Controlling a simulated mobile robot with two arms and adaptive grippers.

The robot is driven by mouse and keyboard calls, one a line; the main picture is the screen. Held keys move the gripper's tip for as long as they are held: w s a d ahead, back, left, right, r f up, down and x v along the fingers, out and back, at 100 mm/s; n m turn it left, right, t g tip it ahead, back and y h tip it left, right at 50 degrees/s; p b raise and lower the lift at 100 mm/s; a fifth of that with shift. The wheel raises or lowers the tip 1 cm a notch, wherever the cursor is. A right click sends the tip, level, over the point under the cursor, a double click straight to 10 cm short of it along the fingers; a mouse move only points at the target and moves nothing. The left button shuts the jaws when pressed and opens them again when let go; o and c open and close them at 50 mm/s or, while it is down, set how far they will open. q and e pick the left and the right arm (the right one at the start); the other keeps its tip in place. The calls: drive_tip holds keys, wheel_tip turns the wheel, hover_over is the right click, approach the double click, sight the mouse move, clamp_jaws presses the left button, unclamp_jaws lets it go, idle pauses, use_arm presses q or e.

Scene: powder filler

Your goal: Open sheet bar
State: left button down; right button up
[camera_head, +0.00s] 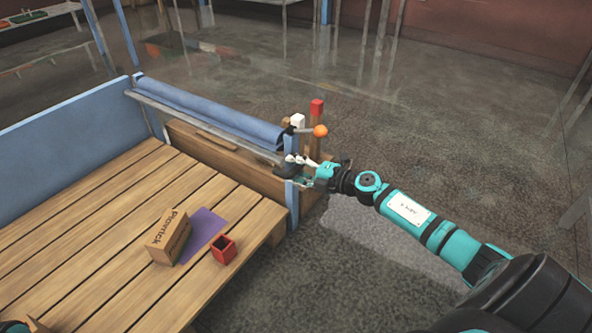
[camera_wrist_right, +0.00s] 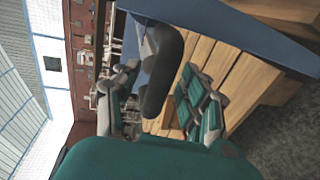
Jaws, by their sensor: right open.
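The sheet bar (camera_head: 210,122) is a thin grey metal bar running along the front of a blue roll (camera_head: 215,108) at the far side of the wooden table. A dark handle (camera_head: 287,171) is at its right end, by the blue corner post. My right gripper (camera_head: 297,168) is at this handle, reaching in from the right. In the right wrist view the black handle (camera_wrist_right: 162,75) stands between the two spread fingers, which are open; I cannot tell whether they touch it. My left gripper is not in view; only a teal bit shows at the bottom left corner.
The slatted table (camera_head: 100,220) carries a cardboard box (camera_head: 168,238), a purple sheet (camera_head: 205,228) and a small red open box (camera_head: 223,249). A blue side panel (camera_head: 60,150) stands at left.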

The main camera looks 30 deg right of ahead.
drive_tip(key=shift+c, duration=0.3)
clamp_jaws()
drive_tip(key=shift+w+a+f, duration=0.1)
drive_tip(key=shift+f, duration=0.05)
idle(0.3)
